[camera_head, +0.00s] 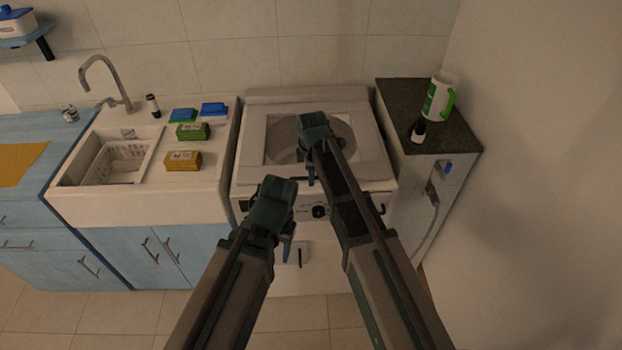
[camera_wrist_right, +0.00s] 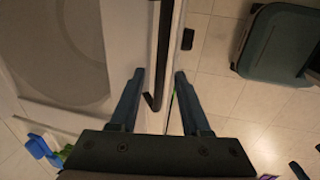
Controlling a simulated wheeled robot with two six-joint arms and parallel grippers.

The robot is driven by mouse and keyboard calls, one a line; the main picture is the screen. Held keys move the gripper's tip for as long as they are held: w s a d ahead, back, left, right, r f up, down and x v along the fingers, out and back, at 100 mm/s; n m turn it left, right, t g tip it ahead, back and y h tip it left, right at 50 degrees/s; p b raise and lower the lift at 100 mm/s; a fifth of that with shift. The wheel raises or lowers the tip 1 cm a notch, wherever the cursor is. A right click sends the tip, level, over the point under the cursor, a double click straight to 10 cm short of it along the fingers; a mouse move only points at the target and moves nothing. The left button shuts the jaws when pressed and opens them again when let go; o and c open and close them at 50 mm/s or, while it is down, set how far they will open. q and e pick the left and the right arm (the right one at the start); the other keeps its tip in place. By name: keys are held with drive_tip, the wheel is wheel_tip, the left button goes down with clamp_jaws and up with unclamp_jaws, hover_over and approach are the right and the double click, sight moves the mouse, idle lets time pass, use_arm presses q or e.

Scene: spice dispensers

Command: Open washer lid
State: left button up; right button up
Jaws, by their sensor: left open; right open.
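The white washer (camera_head: 318,225) stands against the back wall. Its lid (camera_head: 375,155) has a dark round window and lies shut on top. The lid also shows in the right wrist view (camera_wrist_right: 85,110). A black bar handle (camera_wrist_right: 160,55) runs along the washer's edge there, its hooked end between my open right fingers (camera_wrist_right: 157,85). The fingers stand apart on either side of it and do not grip it. In the head view my right gripper (camera_head: 311,178) is over the lid's front part. My left gripper (camera_head: 287,248) is open and empty, lower, before the washer's front.
A white sink (camera_head: 75,180) and counter with green (camera_head: 193,131) and orange-brown boxes (camera_head: 183,161) stand left of the washer. The floor in front is clear.

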clamp_jaws()
idle(1.4)
